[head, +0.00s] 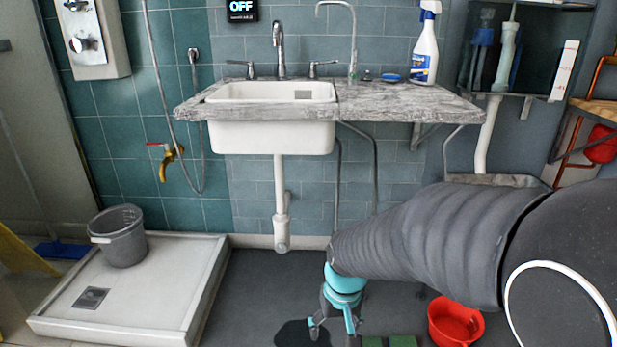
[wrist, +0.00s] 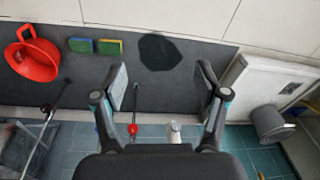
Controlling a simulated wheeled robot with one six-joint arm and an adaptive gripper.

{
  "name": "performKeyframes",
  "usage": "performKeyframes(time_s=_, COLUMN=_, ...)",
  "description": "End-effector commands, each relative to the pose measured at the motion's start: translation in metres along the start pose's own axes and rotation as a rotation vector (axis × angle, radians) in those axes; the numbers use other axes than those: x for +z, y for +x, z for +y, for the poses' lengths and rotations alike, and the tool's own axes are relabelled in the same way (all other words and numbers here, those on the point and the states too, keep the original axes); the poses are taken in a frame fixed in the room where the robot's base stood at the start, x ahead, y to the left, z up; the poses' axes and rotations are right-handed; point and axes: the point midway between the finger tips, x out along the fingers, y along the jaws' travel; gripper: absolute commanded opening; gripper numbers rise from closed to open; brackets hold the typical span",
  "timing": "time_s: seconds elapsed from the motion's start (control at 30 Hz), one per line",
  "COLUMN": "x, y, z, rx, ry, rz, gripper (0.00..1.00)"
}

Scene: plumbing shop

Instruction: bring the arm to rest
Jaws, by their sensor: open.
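My arm reaches in from the right in the head view. My gripper (head: 332,322) hangs low in front of the sink, above the dark floor. In the wrist view my gripper (wrist: 160,82) has its two fingers wide apart, with nothing between them. It is open and empty. Below it a dark wet patch (head: 296,333) lies on the floor, and the patch also shows in the wrist view (wrist: 159,52). My gripper appears to touch nothing.
The sink counter (head: 405,99) holds a spray bottle (head: 425,45). A grey bucket (head: 120,240) stands on the shower tray (head: 150,290) at left. A red bucket (head: 455,322) and sponges (wrist: 95,46) are on the floor. A drain pipe (head: 281,205) runs below the sink.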

Motion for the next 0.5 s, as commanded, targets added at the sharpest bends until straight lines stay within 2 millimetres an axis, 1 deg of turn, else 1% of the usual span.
performKeyframes(time_s=0.03, x=0.012, y=-0.021, z=0.006, rx=0.005, ry=0.001, rz=0.006, gripper=0.73)
performKeyframes(time_s=0.1, x=0.028, y=-0.041, z=0.014, rx=0.015, ry=-0.001, rz=0.008, gripper=0.73)
performKeyframes(time_s=0.3, x=0.072, y=-0.092, z=0.034, rx=0.043, ry=0.014, rz=0.047, gripper=0.73)
performKeyframes(time_s=0.4, x=0.089, y=-0.116, z=0.043, rx=0.056, ry=0.032, rz=0.091, gripper=0.73)
performKeyframes(time_s=0.5, x=0.102, y=-0.139, z=0.05, rx=0.07, ry=0.052, rz=0.158, gripper=0.73)
